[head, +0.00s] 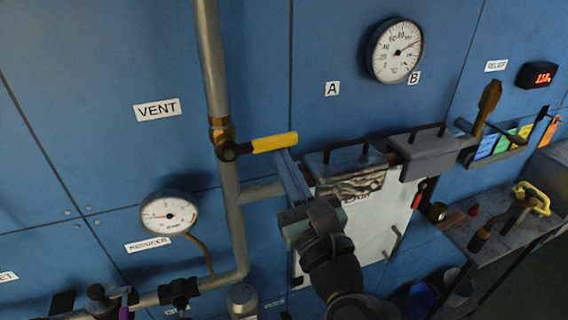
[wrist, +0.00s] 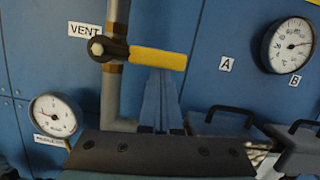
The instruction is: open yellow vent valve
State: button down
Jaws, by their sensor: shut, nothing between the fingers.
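The vent valve has a yellow lever (head: 274,142) that sticks out to the right, nearly horizontal, across the upright grey pipe. Its brass body (head: 221,132) sits on that pipe, right of the VENT label (head: 157,109). In the wrist view the yellow lever (wrist: 158,59) spans the upper middle, with its dark hub at the left. My gripper (head: 283,154) is shut and empty, with its blue fingers pointing up at the lever. In the wrist view the fingertips (wrist: 161,71) meet the lever's lower edge in the picture. I cannot tell whether they touch it.
A round temperature gauge (head: 395,50) is at the upper right, and the reducer gauge (head: 168,215) is at the lower left. Grey boxes with black handles (head: 421,156) and a pale panel lie right of my gripper. The blue wall above the lever is clear.

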jog(key=shift+r, duration=0.2)
jog(key=r+n, duration=0.1)
jog(key=n, duration=0.1)
jog(key=r+n+y, duration=0.1)
jog(key=r+n, duration=0.1)
jog(key=n, duration=0.1)
jog(key=shift+d+g+y+p, duration=0.2)
jog(key=shift+g+y+p, duration=0.1)
jog(key=shift+g+p, duration=0.1)
notch_tip(320, 180, up, 6)
jog(key=n+g+y+p, duration=0.1)
jog(key=n+g+p, duration=0.25)
jog(key=n, duration=0.95)
send_over(282, 137)
jog(key=s+a, duration=0.3)
jog(key=shift+s+a+r+n+p, duration=0.15)
jog(key=shift+a+r+n+p, duration=0.2)
jog(key=shift+a+n+p, duration=0.4)
jog(key=shift+d, duration=0.1)
